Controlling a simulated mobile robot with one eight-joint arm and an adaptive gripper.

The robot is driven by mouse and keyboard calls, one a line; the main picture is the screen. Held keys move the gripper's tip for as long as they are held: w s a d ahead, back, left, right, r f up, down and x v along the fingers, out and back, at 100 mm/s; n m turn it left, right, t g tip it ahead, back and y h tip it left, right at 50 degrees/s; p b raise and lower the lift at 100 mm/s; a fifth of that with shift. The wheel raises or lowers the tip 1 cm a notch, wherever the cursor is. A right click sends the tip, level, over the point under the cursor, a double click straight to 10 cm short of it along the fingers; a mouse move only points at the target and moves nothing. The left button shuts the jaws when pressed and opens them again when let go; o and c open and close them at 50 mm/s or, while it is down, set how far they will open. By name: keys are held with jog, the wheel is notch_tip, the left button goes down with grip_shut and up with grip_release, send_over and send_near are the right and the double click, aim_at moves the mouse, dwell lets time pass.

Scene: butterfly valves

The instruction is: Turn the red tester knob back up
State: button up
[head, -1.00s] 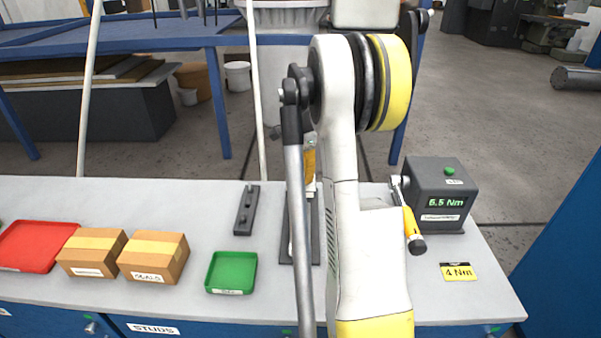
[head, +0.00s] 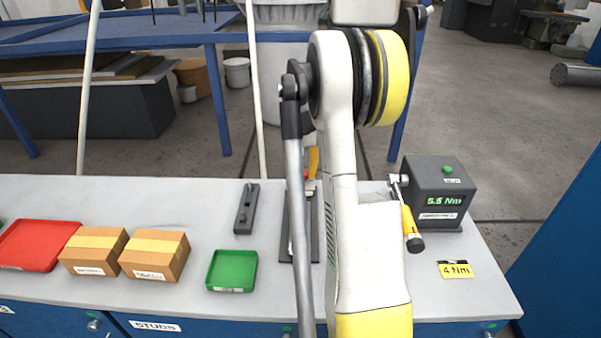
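The tester is a dark grey box (head: 437,190) at the right of the bench. It has a green button (head: 448,170) on top and a green readout that looks like 5.5 Nm. A wrench with a yellow handle and black end (head: 411,228) is at its left side, slanting down towards the front. I cannot make out a red knob on the tester. My arm (head: 370,240) fills the middle of the view. My gripper is not seen, so its opening and any contact are hidden. A small orange and red piece (head: 312,163) shows just left of my arm, mostly hidden.
A yellow "4 Nm" card (head: 455,269) lies before the tester. A dark rack (head: 285,235) is partly behind my arm. A dark holder (head: 246,210), green tray (head: 231,270), two cartons (head: 155,255) and (head: 93,251) and red tray (head: 38,243) stand left.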

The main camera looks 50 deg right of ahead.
jog(key=n, duration=0.5)
jog(key=shift+n, duration=0.3)
jog(key=n, duration=0.6)
jog(key=shift+d+p, duration=0.1)
jog(key=shift+p, duration=0.25)
jog(key=n, duration=0.5)
jog(key=shift+n, duration=0.4)
jog(key=n, duration=0.5)
jog(key=o, duration=1.2)
jog(key=shift+d, duration=0.1)
